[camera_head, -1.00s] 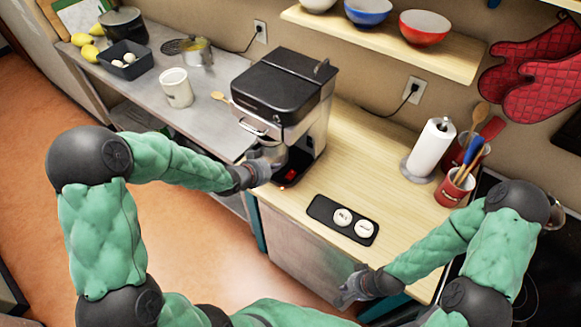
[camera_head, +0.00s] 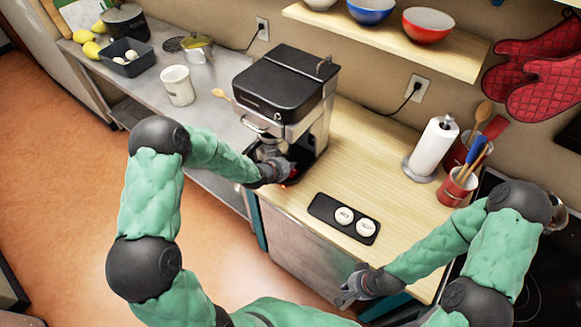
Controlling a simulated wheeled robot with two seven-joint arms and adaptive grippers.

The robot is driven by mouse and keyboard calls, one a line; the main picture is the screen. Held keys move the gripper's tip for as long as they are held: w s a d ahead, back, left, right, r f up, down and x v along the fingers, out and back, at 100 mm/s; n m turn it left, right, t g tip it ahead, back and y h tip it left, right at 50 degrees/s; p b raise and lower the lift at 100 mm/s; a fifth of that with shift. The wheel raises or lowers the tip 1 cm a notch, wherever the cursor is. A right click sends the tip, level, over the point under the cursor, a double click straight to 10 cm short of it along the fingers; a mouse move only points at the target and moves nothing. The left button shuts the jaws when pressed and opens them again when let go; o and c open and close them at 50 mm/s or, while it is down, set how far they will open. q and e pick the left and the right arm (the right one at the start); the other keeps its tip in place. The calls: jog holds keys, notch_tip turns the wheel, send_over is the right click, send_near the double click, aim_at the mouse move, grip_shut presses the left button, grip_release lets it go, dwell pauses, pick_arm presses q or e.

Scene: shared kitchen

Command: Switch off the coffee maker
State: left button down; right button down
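The coffee maker (camera_head: 287,88) is black and silver and stands on the wooden counter. A small red glow shows at the front of its base (camera_head: 293,174). My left gripper (camera_head: 280,170) is at the front of that base, partly covering it; its fingers are too small and dark to tell open from shut, and I cannot tell whether it touches the base. My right gripper (camera_head: 349,291) hangs in front of the counter's front edge, away from the coffee maker; its fingers look spread with nothing between them.
A black tray with two white round items (camera_head: 318,207) lies right of the coffee maker. A paper towel roll (camera_head: 433,148) and a red utensil cup (camera_head: 457,187) stand further right. A white mug (camera_head: 178,85) stands on the metal counter. A shelf with bowls (camera_head: 372,38) hangs above.

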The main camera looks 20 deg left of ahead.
pick_arm(q)
jog(key=shift+f, duration=0.6)
jog(key=shift+w+d+f+b, duration=0.15)
jog(key=shift+f+b, duration=0.3)
jog(key=shift+b, duration=0.55)
jog(key=shift+r, duration=0.1)
jog(key=shift+s+a, duration=0.3)
jog(key=shift+s, duration=0.45)
jog(key=shift+f, duration=0.2)
